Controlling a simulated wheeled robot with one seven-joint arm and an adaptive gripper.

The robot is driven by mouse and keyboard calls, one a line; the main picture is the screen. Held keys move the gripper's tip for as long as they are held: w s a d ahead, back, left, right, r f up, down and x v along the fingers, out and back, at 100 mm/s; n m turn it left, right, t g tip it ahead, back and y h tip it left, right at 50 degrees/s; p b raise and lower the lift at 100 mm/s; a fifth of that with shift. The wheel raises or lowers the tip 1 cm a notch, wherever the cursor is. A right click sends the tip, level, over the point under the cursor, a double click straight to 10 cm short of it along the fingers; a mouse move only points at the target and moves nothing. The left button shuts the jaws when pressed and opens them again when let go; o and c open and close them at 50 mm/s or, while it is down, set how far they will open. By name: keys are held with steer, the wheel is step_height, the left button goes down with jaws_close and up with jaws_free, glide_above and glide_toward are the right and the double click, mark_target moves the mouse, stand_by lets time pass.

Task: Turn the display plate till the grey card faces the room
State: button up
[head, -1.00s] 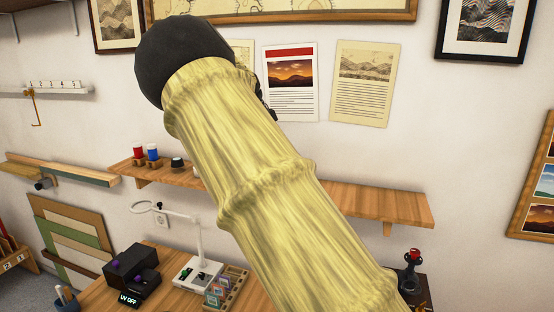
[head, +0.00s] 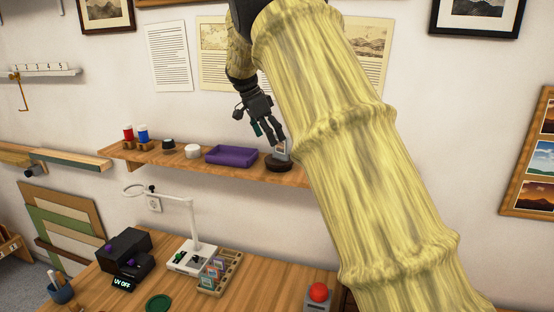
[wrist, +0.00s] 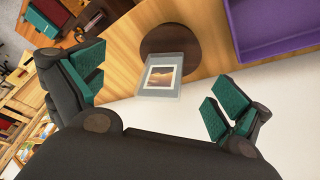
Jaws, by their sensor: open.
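The display plate is a dark round disc (head: 278,166) on the wall shelf. A small grey-bordered card (head: 284,152) stands on it, partly hidden by my fingers in the head view. In the wrist view the brown disc (wrist: 158,40) lies on the wood, and the grey card (wrist: 180,88) shows a small orange and dark landscape print towards the camera. My gripper (head: 268,138) is just above and beside the card. In the wrist view its green-padded fingers (wrist: 160,92) are spread wide on both sides of the card, apparently without touching it.
A purple tray (head: 231,156) sits left of the disc, with a white pot (head: 192,151) beyond it. The wooden shelf (head: 215,167) runs along the white wall. Below, the desk holds a ring-arm lamp stand (head: 195,250) and a red button box (head: 318,292).

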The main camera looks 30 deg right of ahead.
mark_target(277, 155)
steer(key=shift+n+t, duration=0.3)
steer(key=shift+t, duration=0.3)
steer(key=p+x, duration=0.1)
steer(key=x, duration=0.1)
steer(key=p+x, duration=0.1)
steer(key=x, duration=0.2)
steer(key=p+x, duration=0.1)
steer(key=x, duration=0.2)
steer(key=shift+w+p, duration=0.35)
steer(key=shift+w, duration=0.05)
steer(key=shift+r, duration=0.1)
steer(key=c, duration=0.9)
steer(key=shift+s, duration=0.15)
steer(key=shift+c, duration=0.4)
